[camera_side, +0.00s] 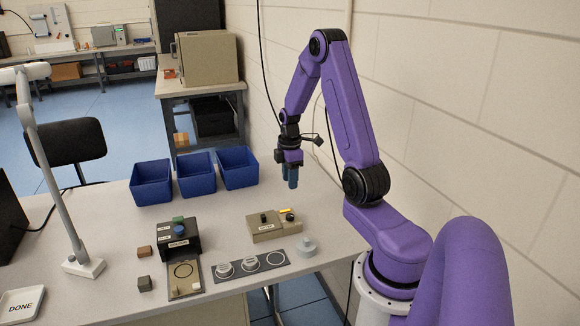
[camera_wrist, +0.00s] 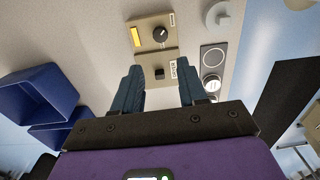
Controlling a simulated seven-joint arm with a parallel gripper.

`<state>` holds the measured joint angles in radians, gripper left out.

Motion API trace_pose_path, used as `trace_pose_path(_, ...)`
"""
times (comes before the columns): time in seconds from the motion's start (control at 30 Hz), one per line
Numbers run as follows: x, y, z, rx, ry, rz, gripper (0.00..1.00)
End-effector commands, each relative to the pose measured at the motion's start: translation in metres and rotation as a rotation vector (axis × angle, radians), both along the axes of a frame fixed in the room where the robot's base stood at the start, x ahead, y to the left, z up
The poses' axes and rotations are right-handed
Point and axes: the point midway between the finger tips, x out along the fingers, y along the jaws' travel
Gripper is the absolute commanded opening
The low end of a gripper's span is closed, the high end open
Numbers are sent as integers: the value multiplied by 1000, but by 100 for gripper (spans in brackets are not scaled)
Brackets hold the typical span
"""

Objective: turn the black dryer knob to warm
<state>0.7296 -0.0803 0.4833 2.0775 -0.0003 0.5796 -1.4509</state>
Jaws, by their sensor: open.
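The dryer is a beige box (camera_side: 275,228) on the table, right of the middle in the side view; it also shows top centre in the wrist view (camera_wrist: 148,52). Near its yellow strip (camera_wrist: 136,37) is a round black knob (camera_wrist: 160,35) with a pale pointer line, also seen in the side view (camera_side: 290,217). A smaller black square part (camera_wrist: 159,74) sits at the box's other end. The knob's markings are too small to read. My gripper (camera_side: 289,182) hangs above and behind the box, pointing down, touching nothing. Its blue fingers (camera_wrist: 160,82) are apart and empty.
Three blue bins (camera_side: 196,178) stand behind. A dark press (camera_side: 178,238) with blue and green tops is left. A dark strip with ringed places (camera_side: 250,265) and a grey round piece (camera_side: 306,247) lie in front of the box. The wall is close on the right.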

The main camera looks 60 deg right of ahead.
Motion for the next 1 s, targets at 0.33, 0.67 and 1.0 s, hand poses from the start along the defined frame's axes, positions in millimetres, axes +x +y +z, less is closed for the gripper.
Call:
trace_pose_path(0.33,0,0,38,-1,-1,0,42)
trace_pose_path(0.67,0,0,39,0,0,0,42)
trace_pose_path(1.0,20,68,56,-2,-5,49,42)
